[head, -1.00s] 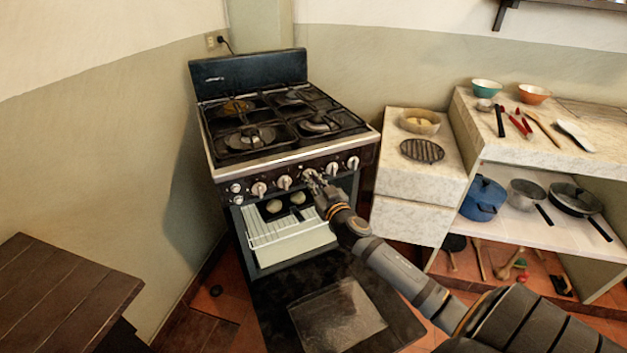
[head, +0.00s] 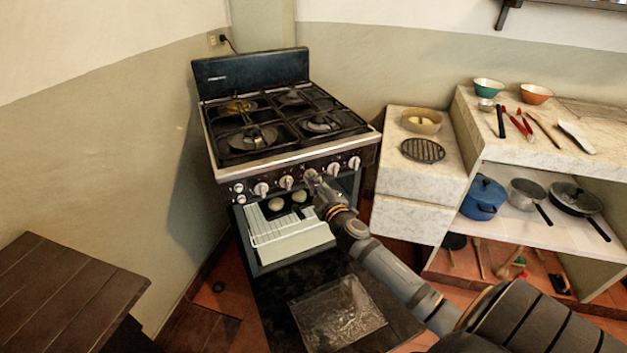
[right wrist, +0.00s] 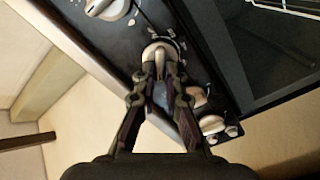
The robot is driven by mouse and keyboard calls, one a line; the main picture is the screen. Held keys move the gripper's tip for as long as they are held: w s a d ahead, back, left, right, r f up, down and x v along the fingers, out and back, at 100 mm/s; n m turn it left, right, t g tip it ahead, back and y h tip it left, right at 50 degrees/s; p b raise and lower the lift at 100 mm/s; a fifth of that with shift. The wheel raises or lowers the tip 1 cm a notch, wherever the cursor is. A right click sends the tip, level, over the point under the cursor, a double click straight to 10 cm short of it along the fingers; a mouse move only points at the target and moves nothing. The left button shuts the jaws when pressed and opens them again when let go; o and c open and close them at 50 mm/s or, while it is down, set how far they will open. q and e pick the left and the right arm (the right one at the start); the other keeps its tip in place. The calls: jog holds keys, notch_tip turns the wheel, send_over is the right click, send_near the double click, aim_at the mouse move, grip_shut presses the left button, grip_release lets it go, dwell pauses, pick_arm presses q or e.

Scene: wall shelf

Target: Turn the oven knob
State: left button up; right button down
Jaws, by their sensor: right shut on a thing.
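The oven (head: 285,165) is a dark stove with a row of white knobs along its front panel. My right gripper (right wrist: 161,78) is shut on one oven knob (right wrist: 159,51), its two fingers on either side of the knob's grip. In the head view my right gripper (head: 313,183) is at the front panel, right of the middle, and partly hides this knob. Other knobs show to the left (head: 261,189) and right (head: 354,163). My left gripper is not in view.
The oven door (head: 335,312) hangs open below the panel, with a rack (head: 285,236) inside. A stone counter (head: 420,178) with a bowl (head: 421,121) stands to the right. A brown wooden table (head: 65,290) is at the lower left.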

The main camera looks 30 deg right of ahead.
jog(key=shift+n, duration=0.6)
jog(key=shift+f, duration=0.1)
jog(key=c, duration=1.4)
grip_release()
jog(key=shift+a, duration=0.1)
jog(key=s, duration=0.4)
jog(key=s+a, duration=0.1)
jog(key=s, duration=0.7)
jog(key=shift+a, duration=0.4)
jog(key=shift+c, duration=0.2)
grip_shut()
